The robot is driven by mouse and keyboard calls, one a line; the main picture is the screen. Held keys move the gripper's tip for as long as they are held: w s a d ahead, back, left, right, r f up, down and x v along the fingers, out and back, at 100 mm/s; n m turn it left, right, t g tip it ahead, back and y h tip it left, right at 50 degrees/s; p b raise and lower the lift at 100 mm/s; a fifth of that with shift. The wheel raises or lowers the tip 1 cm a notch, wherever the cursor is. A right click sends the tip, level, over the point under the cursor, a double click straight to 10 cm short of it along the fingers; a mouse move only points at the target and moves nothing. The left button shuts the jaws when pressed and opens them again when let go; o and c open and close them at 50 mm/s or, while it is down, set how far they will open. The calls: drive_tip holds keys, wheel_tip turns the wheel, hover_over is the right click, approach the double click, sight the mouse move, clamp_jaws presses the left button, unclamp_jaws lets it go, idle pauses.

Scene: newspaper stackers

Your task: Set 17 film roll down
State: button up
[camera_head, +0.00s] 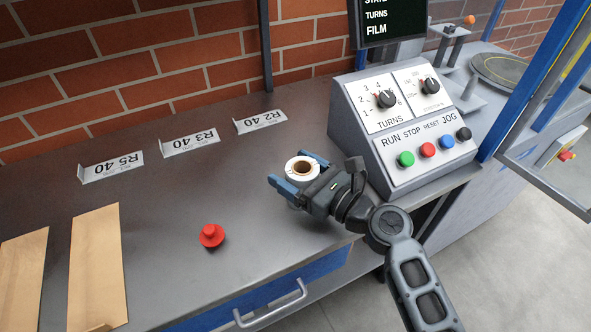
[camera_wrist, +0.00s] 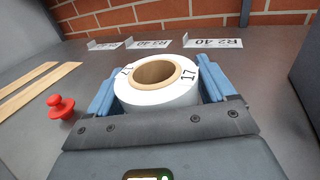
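The film roll (camera_head: 302,169) is white with a brown core and stands upright; the wrist view shows the number 17 on the roll (camera_wrist: 158,93). My gripper (camera_head: 293,170) has its blue fingers on both sides of the roll, close against it, and looks shut on it. In the wrist view the roll sits between the fingertips of my gripper (camera_wrist: 160,80). The roll is over the grey bench top (camera_head: 215,285), near its front right part. Its lower side is partly hidden by a finger, and I cannot tell whether it touches the bench.
A control box (camera_head: 405,125) with knobs and buttons stands to the right. A red knobbed piece (camera_head: 211,235) is on the bench to the left. Label plates R2 40 (camera_head: 260,122), R3 40 (camera_head: 190,142) and R5 40 (camera_head: 112,167) stand behind. Wooden boards (camera_head: 98,265) lie far left.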

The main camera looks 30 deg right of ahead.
drive_tip(key=shift+o, duration=0.8)
drive_tip(key=shift+r, duration=0.3)
drive_tip(key=b+v, duration=0.1)
drive_tip(key=v, duration=1.1)
drive_tip(key=shift+f, duration=0.15)
